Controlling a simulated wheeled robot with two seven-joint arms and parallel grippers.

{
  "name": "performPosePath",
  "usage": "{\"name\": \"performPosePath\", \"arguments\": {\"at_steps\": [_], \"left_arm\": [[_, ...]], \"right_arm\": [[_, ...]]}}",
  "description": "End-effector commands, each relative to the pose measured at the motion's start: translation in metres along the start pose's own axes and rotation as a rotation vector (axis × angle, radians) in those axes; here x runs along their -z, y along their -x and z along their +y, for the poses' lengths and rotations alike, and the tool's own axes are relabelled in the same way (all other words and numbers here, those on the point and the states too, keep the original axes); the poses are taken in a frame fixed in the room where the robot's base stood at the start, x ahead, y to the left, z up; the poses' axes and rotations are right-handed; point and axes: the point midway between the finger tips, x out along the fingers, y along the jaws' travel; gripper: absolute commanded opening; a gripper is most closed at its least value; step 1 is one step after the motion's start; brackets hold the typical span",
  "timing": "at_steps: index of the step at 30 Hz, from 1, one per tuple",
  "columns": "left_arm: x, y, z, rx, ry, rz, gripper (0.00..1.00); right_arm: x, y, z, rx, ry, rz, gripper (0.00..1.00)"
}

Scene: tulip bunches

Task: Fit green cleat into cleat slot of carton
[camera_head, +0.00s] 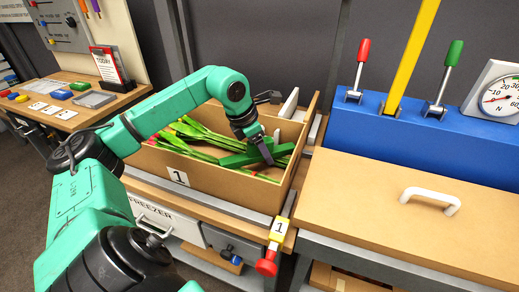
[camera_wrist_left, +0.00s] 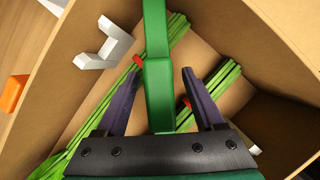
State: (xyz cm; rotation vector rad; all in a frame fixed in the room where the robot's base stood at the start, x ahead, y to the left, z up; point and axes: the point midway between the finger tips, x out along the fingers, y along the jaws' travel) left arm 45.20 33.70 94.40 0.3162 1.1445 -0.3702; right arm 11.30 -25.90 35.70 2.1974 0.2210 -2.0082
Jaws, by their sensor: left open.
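The green cleat (camera_head: 245,158) is a long green bar inside the carton (camera_head: 225,180), lying over the tulip bunches. In the left wrist view the cleat (camera_wrist_left: 156,50) runs up the middle, with a wider block at its near end. My left gripper (camera_head: 264,148) reaches down into the carton at the cleat. In the wrist view its open fingers (camera_wrist_left: 146,88) stand on either side of the cleat with gaps. A white bracket (camera_wrist_left: 104,48) sits by the carton wall; I cannot tell whether it is the cleat slot. My right gripper is not in view.
Tulip bunches (camera_head: 185,140) with green stems lie in the carton, whose walls surround my gripper. To the right are a wooden lid with a white handle (camera_head: 432,198) and a blue box (camera_head: 400,130) with levers. A side bench (camera_head: 60,100) stands at left.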

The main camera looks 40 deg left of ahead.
Motion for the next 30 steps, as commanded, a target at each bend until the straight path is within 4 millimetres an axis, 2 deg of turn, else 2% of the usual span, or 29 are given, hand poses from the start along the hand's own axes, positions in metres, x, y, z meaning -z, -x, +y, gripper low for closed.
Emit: {"name": "performPosePath", "arguments": {"at_steps": [5, 8, 9, 11, 19, 23, 26, 30], "left_arm": [[0.0, -0.001, 0.0, -0.001, 0.0, -0.001, 0.7], [0.0, -0.001, 0.0, -0.001, 0.0, -0.001, 0.36], [0.0, -0.001, 0.0, -0.001, 0.0, -0.001, 0.2], [0.0, -0.001, 0.0, -0.001, 0.0, -0.001, 0.0], [0.0, 0.0, 0.0, -0.001, 0.0, -0.001, 0.0], [-0.004, 0.007, 0.001, -0.001, 0.0, -0.004, 0.0], [-0.01, 0.021, 0.002, -0.002, 0.0, -0.007, 0.0], [-0.023, 0.052, 0.004, -0.002, -0.001, -0.009, 0.0]], "right_arm": [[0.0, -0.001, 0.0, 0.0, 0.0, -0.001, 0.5], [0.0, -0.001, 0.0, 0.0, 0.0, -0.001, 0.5], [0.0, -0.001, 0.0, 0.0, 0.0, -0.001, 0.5], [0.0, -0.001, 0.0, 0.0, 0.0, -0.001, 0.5], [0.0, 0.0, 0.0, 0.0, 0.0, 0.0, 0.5], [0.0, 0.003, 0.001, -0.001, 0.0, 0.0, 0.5], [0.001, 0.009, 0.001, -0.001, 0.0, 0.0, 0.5], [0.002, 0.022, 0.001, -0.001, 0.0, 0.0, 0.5]]}}
